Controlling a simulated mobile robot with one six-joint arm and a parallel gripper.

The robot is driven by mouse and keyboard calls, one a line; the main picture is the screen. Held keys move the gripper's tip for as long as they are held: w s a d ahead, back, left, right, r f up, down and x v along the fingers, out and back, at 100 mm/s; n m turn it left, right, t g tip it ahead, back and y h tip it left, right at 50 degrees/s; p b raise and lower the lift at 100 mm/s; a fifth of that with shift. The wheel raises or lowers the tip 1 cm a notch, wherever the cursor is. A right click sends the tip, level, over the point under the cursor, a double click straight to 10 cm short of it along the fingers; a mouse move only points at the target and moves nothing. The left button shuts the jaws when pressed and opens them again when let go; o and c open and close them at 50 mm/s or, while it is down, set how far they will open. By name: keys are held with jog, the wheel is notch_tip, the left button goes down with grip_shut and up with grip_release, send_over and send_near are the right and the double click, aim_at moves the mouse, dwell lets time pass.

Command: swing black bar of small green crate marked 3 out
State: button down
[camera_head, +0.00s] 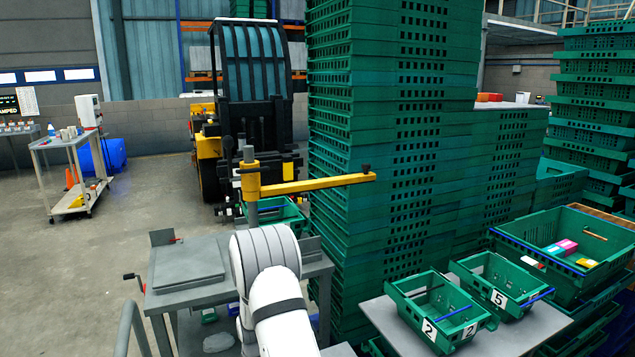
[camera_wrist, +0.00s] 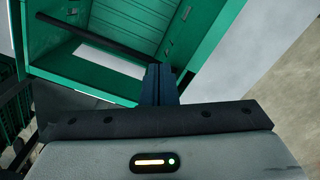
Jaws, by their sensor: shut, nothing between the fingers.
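In the wrist view a green crate (camera_wrist: 205,45) fills the top, seen from close up. A dark bar (camera_wrist: 95,38) runs slantwise across its opening from upper left towards my fingertips. My gripper (camera_wrist: 160,70) is shut and empty, its fingers at the crate's near side, close to the bar's right end. I cannot tell whether they touch the bar. No number shows on this crate. In the head view my white arm reaches forward and my gripper is hidden. A green crate (camera_head: 282,213) shows partly behind the yellow jib, its marking unreadable.
A grey work table (camera_head: 185,285) stands left of my arm, with the yellow jib (camera_head: 320,184) above. Tall green crate stacks (camera_head: 395,150) stand just right. Crates marked 2 (camera_head: 428,328) and 5 (camera_head: 498,298) sit on a table at right. Open floor lies left.

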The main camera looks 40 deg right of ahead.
jog(key=shift+f+b, duration=0.3)
jog(key=shift+f, duration=0.15)
jog(key=shift+r, duration=0.25)
jog(key=shift+s, duration=0.1)
jog(key=shift+s+a, duration=0.25)
jog(key=shift+s, duration=0.9)
notch_tip(320, 180, down, 3)
jog(key=shift+r+b, duration=0.15)
jog(key=shift+b, duration=0.95)
jog(key=shift+w+d, duration=0.1)
jog(key=shift+w, duration=0.35)
